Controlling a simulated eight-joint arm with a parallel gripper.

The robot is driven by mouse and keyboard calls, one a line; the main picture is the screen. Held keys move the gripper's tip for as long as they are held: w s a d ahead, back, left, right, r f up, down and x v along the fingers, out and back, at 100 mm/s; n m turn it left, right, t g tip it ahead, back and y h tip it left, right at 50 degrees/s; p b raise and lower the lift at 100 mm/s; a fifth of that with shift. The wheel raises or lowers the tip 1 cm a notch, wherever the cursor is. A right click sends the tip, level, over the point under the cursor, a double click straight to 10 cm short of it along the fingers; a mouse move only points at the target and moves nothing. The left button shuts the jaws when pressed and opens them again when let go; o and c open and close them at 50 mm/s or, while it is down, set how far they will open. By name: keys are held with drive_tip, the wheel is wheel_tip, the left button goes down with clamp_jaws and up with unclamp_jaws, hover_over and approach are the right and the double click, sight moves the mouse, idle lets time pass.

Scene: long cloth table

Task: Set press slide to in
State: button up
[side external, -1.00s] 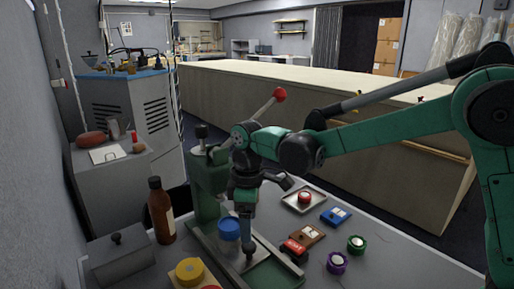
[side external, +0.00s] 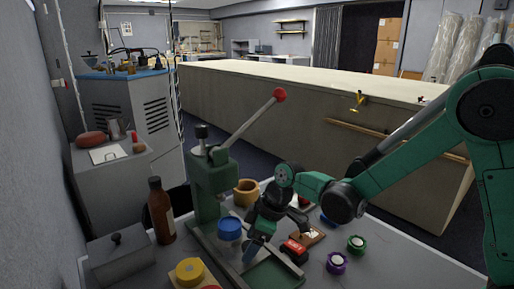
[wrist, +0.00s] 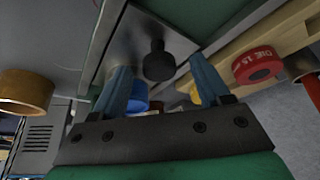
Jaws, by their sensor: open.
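The green press (side external: 212,185) stands on the table with its red-knobbed lever (side external: 255,115) angled up to the right. Its base tray (side external: 277,273) runs toward the camera. In the wrist view, a black knob (wrist: 158,60) stands on a grey metal plate (wrist: 140,28). My gripper (side external: 252,250) is low over the press base; its open blue fingers also show in the wrist view (wrist: 160,66). The knob appears in line between the fingers, with no contact visible. The side view hides the knob behind my gripper.
A brown bottle (side external: 161,210) and a yellow disc (side external: 190,270) are further left.

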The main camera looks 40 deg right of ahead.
drive_tip(key=shift+f, duration=0.1)
clamp_jaws()
idle(1.4)
